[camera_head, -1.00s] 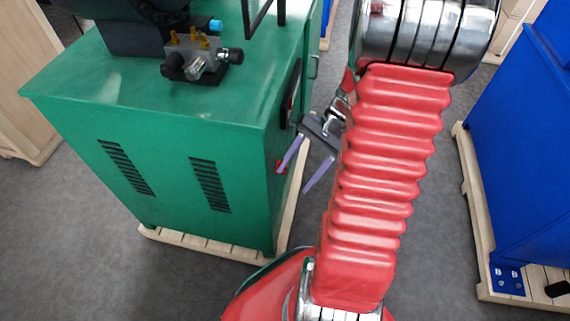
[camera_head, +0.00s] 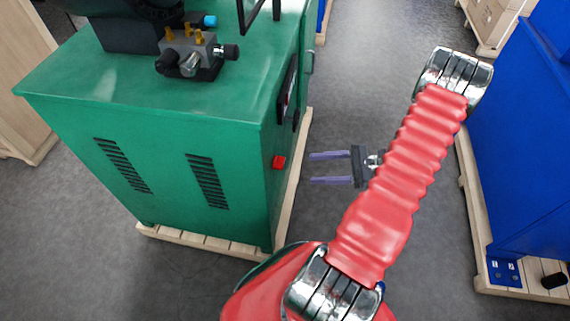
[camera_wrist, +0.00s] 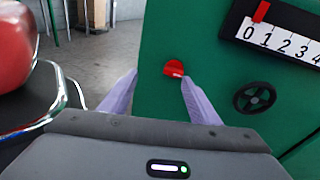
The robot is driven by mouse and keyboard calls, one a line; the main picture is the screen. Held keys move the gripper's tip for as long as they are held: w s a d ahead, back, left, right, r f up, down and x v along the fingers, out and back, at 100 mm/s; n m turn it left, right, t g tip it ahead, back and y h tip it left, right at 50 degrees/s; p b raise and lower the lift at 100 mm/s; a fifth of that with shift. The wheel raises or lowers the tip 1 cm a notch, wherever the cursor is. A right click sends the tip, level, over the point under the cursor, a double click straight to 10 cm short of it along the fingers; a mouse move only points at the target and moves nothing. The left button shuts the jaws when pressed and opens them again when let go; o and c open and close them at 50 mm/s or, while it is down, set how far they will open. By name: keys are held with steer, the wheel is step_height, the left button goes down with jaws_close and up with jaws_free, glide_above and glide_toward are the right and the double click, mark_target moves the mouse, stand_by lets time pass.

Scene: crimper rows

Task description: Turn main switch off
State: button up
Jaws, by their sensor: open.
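The main switch appears to be the small red knob on the side of the green machine; it shows in the head view (camera_head: 279,162) and in the wrist view (camera_wrist: 174,69). My gripper (camera_head: 312,168) is open and empty, its two purple fingers pointing left at the knob with a gap between. In the wrist view the knob lies ahead of my gripper (camera_wrist: 160,85), between the fingertips and nearer the right one. The green machine (camera_head: 150,150) stands upright on a wooden pallet.
The machine side also carries a black handwheel (camera_wrist: 254,98) and a numbered scale (camera_wrist: 285,40) with a red pointer. A blue machine (camera_head: 525,150) stands on a pallet at the right. Grey floor (camera_head: 350,100) lies open between the machines.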

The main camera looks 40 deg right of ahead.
mark_target(279, 163)
steer(key=d+f+m+t, duration=0.1)
steer(key=s+d+f+m+t+h, duration=0.1)
steer(key=d+m+t, duration=0.1)
steer(key=shift+s+f, duration=0.1)
steer(key=shift+f, duration=0.3)
steer(key=shift+a, duration=0.15)
steer(key=x, duration=1.3)
steer(key=shift+w+a, duration=0.15)
steer(key=shift+w, duration=0.2)
steer(key=shift+c, duration=0.2)
